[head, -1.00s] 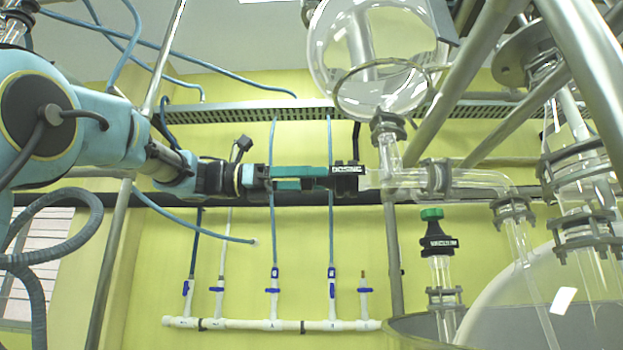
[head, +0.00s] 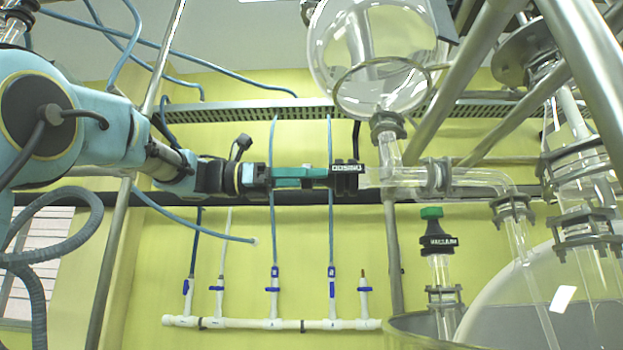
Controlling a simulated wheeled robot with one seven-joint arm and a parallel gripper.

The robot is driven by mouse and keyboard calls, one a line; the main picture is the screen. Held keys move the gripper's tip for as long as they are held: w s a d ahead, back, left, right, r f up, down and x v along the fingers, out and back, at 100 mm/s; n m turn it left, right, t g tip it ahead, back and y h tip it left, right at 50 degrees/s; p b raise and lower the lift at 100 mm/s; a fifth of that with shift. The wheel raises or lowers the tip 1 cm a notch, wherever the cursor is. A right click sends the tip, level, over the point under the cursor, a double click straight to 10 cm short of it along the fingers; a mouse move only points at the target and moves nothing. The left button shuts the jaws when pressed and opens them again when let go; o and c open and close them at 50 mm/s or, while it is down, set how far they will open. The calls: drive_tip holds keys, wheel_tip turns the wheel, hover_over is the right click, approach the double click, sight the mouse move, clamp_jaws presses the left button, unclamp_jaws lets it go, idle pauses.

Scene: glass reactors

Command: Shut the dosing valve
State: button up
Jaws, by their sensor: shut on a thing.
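The dosing valve (head: 346,178) lies on its side in the middle of the head view. Its black labelled collar shows at the left end of a horizontal glass tube. My gripper (head: 322,177) reaches in from the left, level with the collar, and is shut on the valve's knob. The green fingers overlap in this view, so the grip on the knob is mostly hidden. The label is too small to read surely, and I cannot tell how far the valve is turned.
A round glass vessel (head: 372,60) hangs above the valve. A second valve with a green cap (head: 431,213) stands upright at lower right. Metal poles and glass tubes crowd the right side. A white pipe manifold (head: 270,324) runs low along the yellow wall.

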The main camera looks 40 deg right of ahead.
drive_tip(key=m+b, duration=0.3)
drive_tip(key=m, duration=0.2)
drive_tip(key=shift+f+m+b, duration=0.15)
drive_tip(key=shift+m+b, duration=0.2)
drive_tip(key=shift+m, duration=0.05)
drive_tip(key=m+b, duration=0.4)
drive_tip(key=m, duration=0.2)
drive_tip(key=m+b, duration=0.3)
drive_tip(key=m, duration=0.3)
drive_tip(key=shift+m, duration=0.4)
drive_tip(key=m+b, duration=0.1)
drive_tip(key=m, duration=0.5)
drive_tip(key=shift+b, duration=0.35)
drive_tip(key=o, duration=1.4)
